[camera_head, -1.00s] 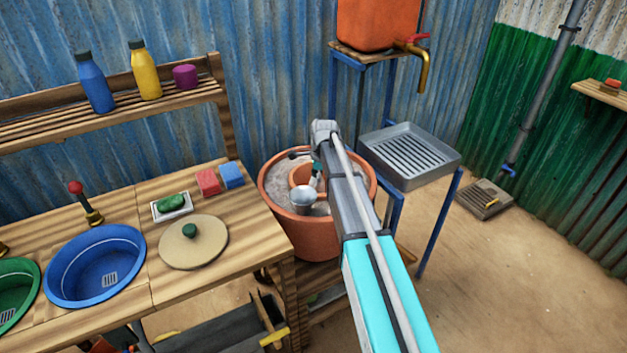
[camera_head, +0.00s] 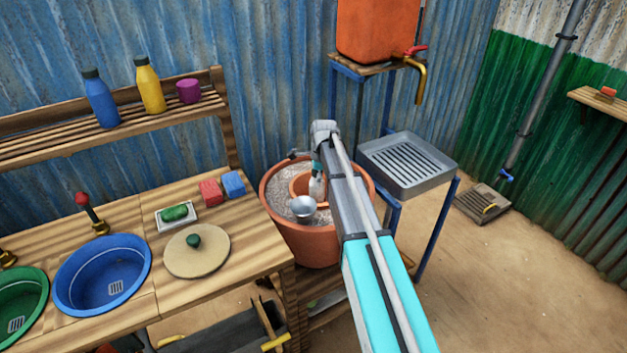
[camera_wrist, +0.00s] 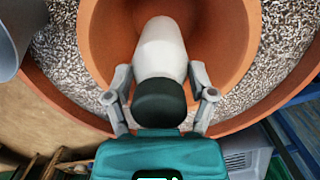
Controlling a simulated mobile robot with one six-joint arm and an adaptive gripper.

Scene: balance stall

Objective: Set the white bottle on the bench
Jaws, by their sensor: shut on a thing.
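The white bottle (camera_wrist: 160,48) has a dark cap (camera_wrist: 159,102) and sits between the two fingers of my gripper (camera_wrist: 161,92), which is shut on it near the cap. In the head view the bottle (camera_head: 317,186) shows partly beside my arm, over the inner clay pot (camera_head: 299,184). Whether it touches the pot's bottom is hidden. The wooden bench (camera_head: 210,287) stands to the left of the pot, its top partly bare around the basins and lid.
The bench carries a blue basin (camera_head: 104,275), a round lid (camera_head: 196,252), a soap dish (camera_head: 176,215), and red (camera_head: 210,191) and blue (camera_head: 233,184) sponges. A drain tray (camera_head: 442,178) stands right.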

